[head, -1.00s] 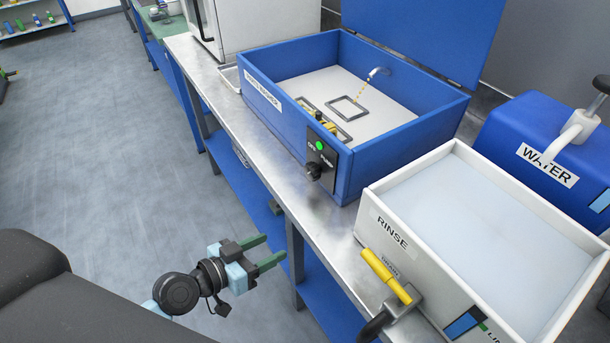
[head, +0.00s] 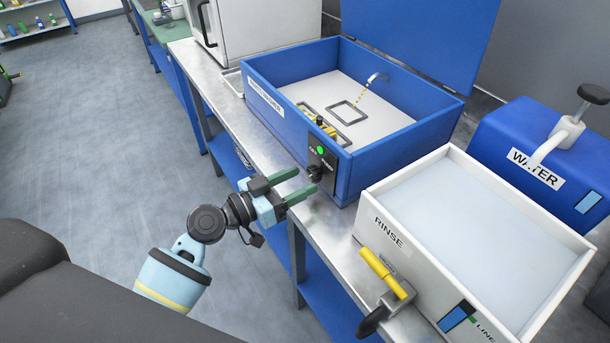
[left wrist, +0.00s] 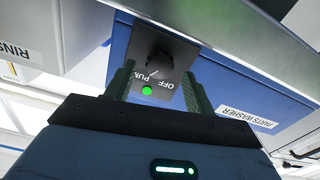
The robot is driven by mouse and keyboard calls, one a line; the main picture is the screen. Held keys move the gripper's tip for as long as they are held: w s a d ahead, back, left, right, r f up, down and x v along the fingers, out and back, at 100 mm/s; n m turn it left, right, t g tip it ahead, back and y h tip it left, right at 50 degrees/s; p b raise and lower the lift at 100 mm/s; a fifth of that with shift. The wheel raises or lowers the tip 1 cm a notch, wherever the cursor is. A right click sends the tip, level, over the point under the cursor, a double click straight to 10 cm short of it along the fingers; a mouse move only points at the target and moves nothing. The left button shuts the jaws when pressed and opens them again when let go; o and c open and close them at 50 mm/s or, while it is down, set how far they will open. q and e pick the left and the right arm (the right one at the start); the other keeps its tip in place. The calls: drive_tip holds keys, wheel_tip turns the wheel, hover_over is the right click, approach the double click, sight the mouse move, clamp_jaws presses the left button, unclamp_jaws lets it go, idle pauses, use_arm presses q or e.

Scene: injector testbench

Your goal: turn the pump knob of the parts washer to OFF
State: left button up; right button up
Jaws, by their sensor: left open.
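The blue parts washer (head: 400,143) stands on the metal bench with its lid up. Its black pump knob (head: 315,172) sits on a dark panel at the front corner, below a lit green lamp (head: 320,150). In the left wrist view the knob (left wrist: 160,62) shows between and beyond the fingertips, near the words OFF and PUMP; its pointer setting is too small to tell. My left gripper (head: 306,183) is open and empty, its green fingers pointing at the knob, apparently just short of it. My right gripper is not in view.
The white RINSE tank (head: 395,240) with a yellow-handled valve (head: 385,272) stands to the right of the washer. A blue WATER unit (head: 535,165) is behind it. The bench's front edge (head: 240,140) runs below the washer. Open floor lies left.

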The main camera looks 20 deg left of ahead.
sight(314, 174)
use_arm(q)
drive_tip(key=shift+x, duration=1.4)
drive_tip(key=c, duration=1)
